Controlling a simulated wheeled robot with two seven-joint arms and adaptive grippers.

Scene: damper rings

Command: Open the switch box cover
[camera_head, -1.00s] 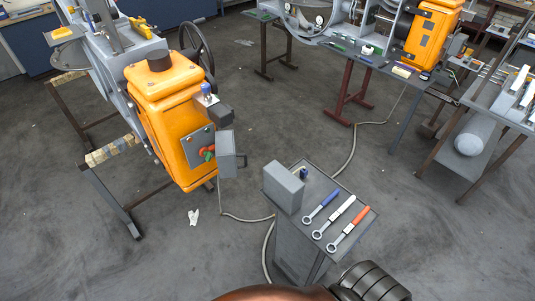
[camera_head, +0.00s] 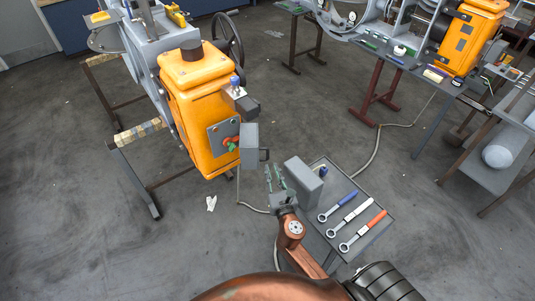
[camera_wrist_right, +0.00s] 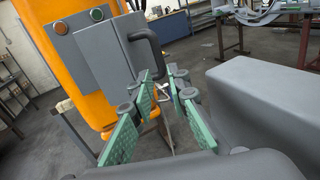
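The switch box is a grey plate with red and green buttons (camera_head: 222,132) on the side of the orange machine. Its grey cover (camera_head: 250,146) stands at the plate's right side, with a dark handle (camera_head: 264,155). The wrist view shows the cover (camera_wrist_right: 103,50) and its curved dark handle (camera_wrist_right: 148,52) beyond my fingers. My right gripper (camera_head: 275,178) is below and right of the cover, apart from it. Its green-padded fingers (camera_wrist_right: 160,105) are spread and nothing is between them. I cannot tell how far the cover is swung. My left gripper is not in view.
A grey block (camera_head: 303,182) on a small cart stands just right of my right gripper and fills the right of the wrist view (camera_wrist_right: 265,105). Several wrenches (camera_head: 350,218) lie on the cart. A handwheel (camera_head: 228,40) is behind the orange machine (camera_head: 195,110).

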